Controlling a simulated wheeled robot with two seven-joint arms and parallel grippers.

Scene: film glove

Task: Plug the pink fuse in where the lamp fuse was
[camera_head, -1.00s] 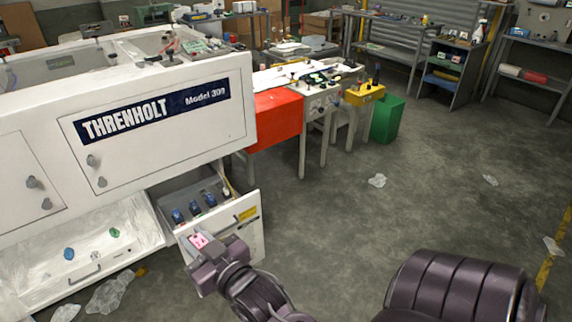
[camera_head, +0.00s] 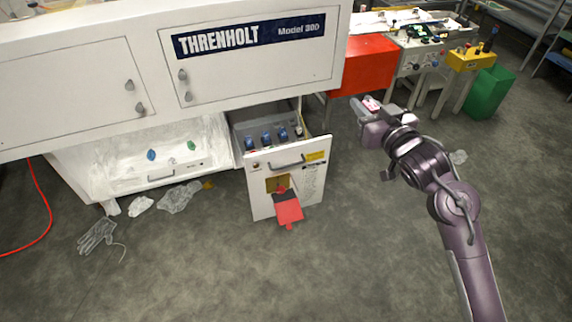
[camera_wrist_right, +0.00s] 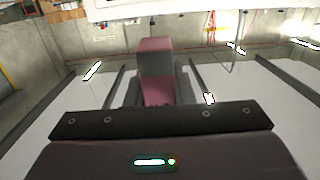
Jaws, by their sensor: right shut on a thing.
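My right gripper (camera_head: 368,108) is shut on the pink fuse (camera_head: 372,102), held in the air right of the open drawer. The white drawer (camera_head: 262,205) is pulled out under the Threnholt machine (camera_head: 250,80). A row of blue fuses (camera_head: 266,137) stands inside it. I cannot tell which place was the lamp fuse's. My left gripper is not in view.
A red flap-like piece (camera_head: 288,208) hangs from a yellowish opening in the drawer front. A white open bay (camera_head: 120,165) left of it holds a blue piece (camera_head: 151,155) and a green piece (camera_head: 191,146). Clear film and a glove (camera_head: 97,237) lie on the floor.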

